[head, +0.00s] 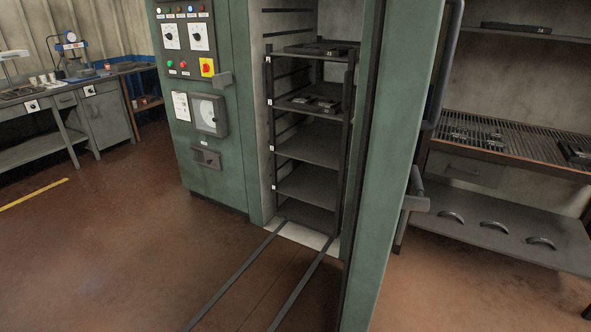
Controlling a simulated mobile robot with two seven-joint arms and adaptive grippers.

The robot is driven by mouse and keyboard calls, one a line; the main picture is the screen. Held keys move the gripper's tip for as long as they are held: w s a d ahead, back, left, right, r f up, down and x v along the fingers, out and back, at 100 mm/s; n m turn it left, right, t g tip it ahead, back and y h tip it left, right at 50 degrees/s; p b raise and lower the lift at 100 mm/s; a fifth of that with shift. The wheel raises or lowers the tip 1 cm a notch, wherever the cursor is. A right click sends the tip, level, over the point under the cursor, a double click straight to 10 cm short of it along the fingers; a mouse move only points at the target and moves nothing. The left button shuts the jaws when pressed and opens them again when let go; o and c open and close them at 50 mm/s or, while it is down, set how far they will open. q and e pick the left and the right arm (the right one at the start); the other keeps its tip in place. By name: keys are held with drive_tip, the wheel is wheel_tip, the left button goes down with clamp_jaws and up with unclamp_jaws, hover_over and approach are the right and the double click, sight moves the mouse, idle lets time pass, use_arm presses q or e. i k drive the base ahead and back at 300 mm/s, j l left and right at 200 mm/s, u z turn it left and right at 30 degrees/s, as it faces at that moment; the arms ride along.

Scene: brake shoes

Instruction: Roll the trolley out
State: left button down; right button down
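The trolley (310,144) is a dark, tall rack with several shelves. It stands inside the green oven cabinet (217,158). Dark parts (318,102) lie on its second shelf, and another dark part lies on its top shelf. Two dark floor rails (236,275) run from the oven's threshold toward me. The oven door (394,165) is swung open toward me on the right and hides the oven's right side. The trolley's wheels cannot be made out. Neither of my grippers is in view.
A grated workbench (500,140) with dark parts stands right of the door, curved shoes (491,228) on its lower shelf. A grey bench (50,112) stands at the far left. The brown floor (130,250) in front of the oven is clear, apart from the rails.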

sight(316, 190)
drive_tip(key=i+j+z, duration=0.1)
drive_tip(key=j, duration=0.4)
drive_tip(key=i+j, duration=0.15)
drive_tip(key=j, duration=0.35)
drive_tip(key=i+j+z, duration=0.2)
drive_tip(key=i+j, duration=0.5)
drive_tip(key=j, duration=0.1)
